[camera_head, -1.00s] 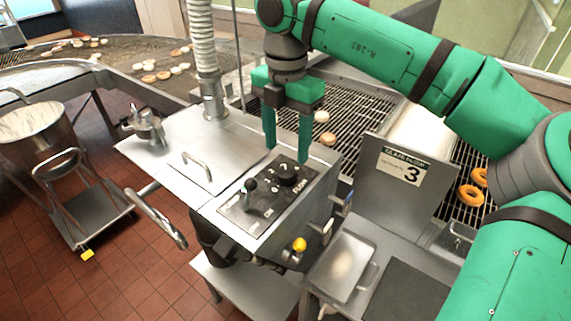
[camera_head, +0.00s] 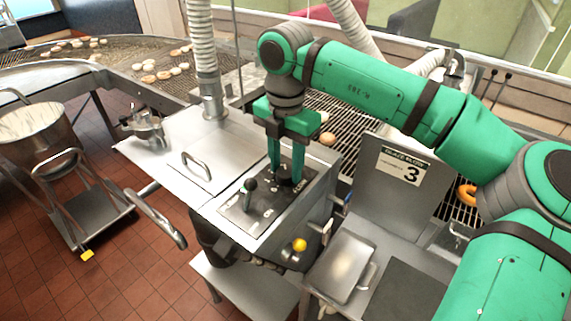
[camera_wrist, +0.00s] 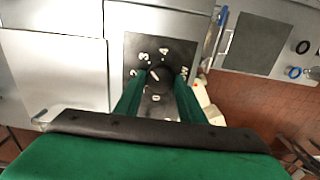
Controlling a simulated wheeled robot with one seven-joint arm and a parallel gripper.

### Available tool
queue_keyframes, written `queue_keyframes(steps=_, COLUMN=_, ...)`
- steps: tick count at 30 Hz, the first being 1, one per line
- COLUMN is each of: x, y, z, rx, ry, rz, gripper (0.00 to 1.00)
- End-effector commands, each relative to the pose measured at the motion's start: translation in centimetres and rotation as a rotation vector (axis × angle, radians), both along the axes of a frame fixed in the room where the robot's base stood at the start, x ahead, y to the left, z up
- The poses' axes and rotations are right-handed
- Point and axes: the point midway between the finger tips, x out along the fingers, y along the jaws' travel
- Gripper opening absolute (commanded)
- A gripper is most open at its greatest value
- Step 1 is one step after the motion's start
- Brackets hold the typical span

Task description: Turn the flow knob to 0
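The black flow knob (camera_head: 290,181) sits on the dark control panel (camera_head: 236,207) on top of the steel machine. My gripper (camera_head: 286,172) points down over it, with one green finger on each side. In the wrist view the round knob (camera_wrist: 159,74) lies between the fingertips (camera_wrist: 161,79), which look closed against its sides. White numerals ring the knob on the panel (camera_wrist: 187,48); which one its pointer faces is hard to tell. A sign (camera_head: 401,167) on an upright plate shows a large 3.
A lever with a dark ball (camera_head: 250,185) stands on the panel left of the knob. A yellow button (camera_head: 299,245) is on the machine's front. A steel lid with a handle (camera_head: 197,165) lies left of the panel. Donuts (camera_head: 327,138) lie on the wire conveyor behind.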

Motion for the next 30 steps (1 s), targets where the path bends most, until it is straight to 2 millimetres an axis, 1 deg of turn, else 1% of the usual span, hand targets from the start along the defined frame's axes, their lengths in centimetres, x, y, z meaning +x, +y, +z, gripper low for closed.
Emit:
queue_keyframes(steps=8, x=-0.01, y=-0.01, z=0.05, rx=0.0, ry=0.0, rz=0.022, gripper=0.14)
queue_keyframes(steps=14, x=0.0, y=0.01, z=0.09, rx=0.0, ry=0.0, rz=0.106, gripper=0.14)
queue_keyframes(steps=20, x=-0.01, y=0.0, z=0.09, rx=0.0, ry=0.0, rz=0.261, gripper=0.14)
queue_keyframes(steps=30, x=0.01, y=0.01, z=0.1, rx=-0.001, ry=-0.001, rz=0.584, gripper=0.14)
